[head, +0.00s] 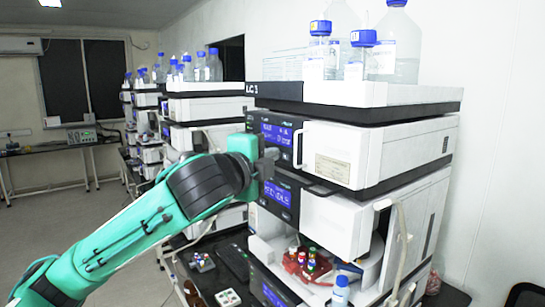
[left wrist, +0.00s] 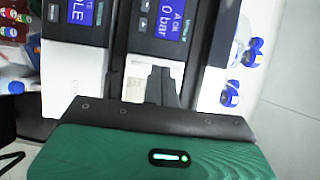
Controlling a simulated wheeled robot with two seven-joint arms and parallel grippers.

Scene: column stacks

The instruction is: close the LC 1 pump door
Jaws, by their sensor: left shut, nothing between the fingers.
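The LC 1 stack stands at centre right in the head view. Its pump module, with a blue display (head: 277,132) reading bar in the left wrist view (left wrist: 170,18), sits just under the bottle tray. The white pump door (head: 325,140) is right of the display, with a loop handle and a paper label. It also shows in the left wrist view (left wrist: 140,68). I cannot tell exactly how far ajar it stands. My left gripper (head: 268,163) is shut and empty in front of the pump; its fingers (left wrist: 160,85) partly cover the door in the wrist view. Contact is unclear.
Below the pump is another module with a white front (head: 335,223). Lower down, an open bay holds a red vial rack (head: 305,265). Blue-capped bottles (head: 395,45) stand in the top tray (head: 340,92). Other stacks line the left; the floor at far left is clear.

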